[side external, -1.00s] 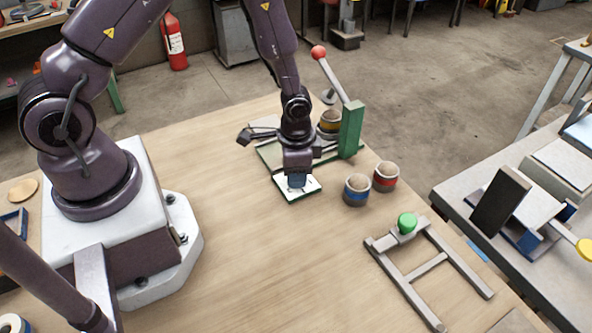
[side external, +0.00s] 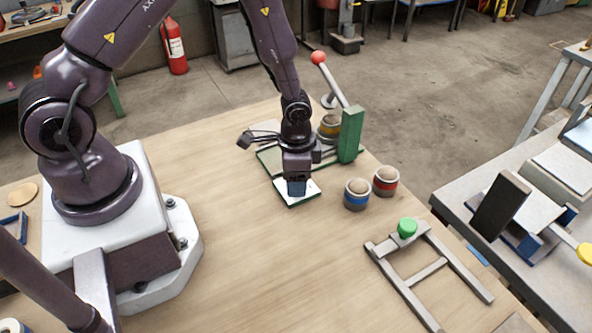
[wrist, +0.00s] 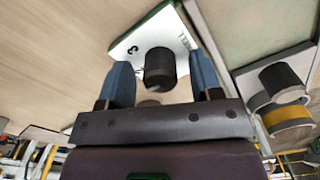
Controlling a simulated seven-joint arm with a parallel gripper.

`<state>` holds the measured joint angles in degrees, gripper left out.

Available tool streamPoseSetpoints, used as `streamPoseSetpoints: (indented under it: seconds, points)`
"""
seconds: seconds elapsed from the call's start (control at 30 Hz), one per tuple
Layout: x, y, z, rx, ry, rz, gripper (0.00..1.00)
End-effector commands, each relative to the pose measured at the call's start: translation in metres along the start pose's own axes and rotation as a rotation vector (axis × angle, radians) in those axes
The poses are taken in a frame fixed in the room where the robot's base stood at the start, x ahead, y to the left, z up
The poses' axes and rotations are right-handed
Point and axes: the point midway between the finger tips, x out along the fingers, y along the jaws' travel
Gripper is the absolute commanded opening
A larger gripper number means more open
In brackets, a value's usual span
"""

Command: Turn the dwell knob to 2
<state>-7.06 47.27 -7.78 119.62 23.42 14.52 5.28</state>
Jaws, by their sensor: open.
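The dwell dial is a white plate (side external: 308,196) with a green edge, lying flat on the table below my gripper (side external: 297,188) in the side view. In the wrist view the white plate (wrist: 132,47) shows a "3" and part of a printed label. The black round knob (wrist: 160,66) stands up from it. My gripper (wrist: 161,78) is open, with one blue finger on each side of the knob and a visible gap on both sides. The knob is hidden behind the gripper in the side view. Its pointer and the 2 mark cannot be made out.
Just behind the dial stands a green post (side external: 351,134) with a red-knobbed lever (side external: 318,58). A blue-banded cup (side external: 357,194) and a red-banded cup (side external: 386,179) stand to the right. A grey frame with a green knob (side external: 407,228) lies nearer. The table's front middle is clear.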

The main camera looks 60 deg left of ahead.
Motion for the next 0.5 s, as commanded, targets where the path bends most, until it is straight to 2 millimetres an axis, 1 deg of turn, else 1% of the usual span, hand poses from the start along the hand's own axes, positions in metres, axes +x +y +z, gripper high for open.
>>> streamPoseSetpoints:
  seconds: [0.07,0.17,0.27,0.5]
  points:
    - [-0.004,0.0,0.0,-0.001,0.001,0.0,0.59]
    - [-0.015,-0.001,-0.001,-0.001,0.004,-0.001,0.59]
    - [-0.034,-0.001,-0.001,-0.002,0.006,-0.003,0.59]
    - [-0.087,-0.001,-0.001,-0.003,0.006,-0.004,0.59]
